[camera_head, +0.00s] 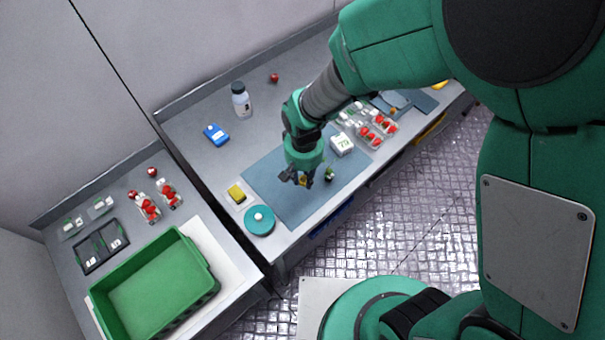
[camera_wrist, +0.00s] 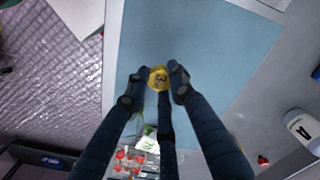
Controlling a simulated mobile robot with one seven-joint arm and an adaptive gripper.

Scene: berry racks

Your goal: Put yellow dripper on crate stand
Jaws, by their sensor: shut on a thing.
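My gripper (camera_head: 300,180) is low over the blue mat on the right-hand table. In the wrist view, the fingertips (camera_wrist: 156,82) close around the small yellow dripper (camera_wrist: 158,76), which has a dark mark on its face. In the head view only a bit of the yellow dripper (camera_head: 303,181) shows between the fingers. I cannot tell whether it still touches the mat. A white board (camera_head: 207,243) lies under and beside the green crate (camera_head: 148,285) on the left table; it looks like the crate stand.
Near the blue mat (camera_head: 270,180) are a teal disc (camera_head: 260,228), a yellow sponge (camera_head: 236,193), a small dark-green item (camera_head: 329,174) and a white box (camera_head: 342,144). Berry punnets (camera_head: 370,128) stand right. A bottle (camera_head: 241,100) and blue device (camera_head: 216,134) stand behind. A gap separates the tables.

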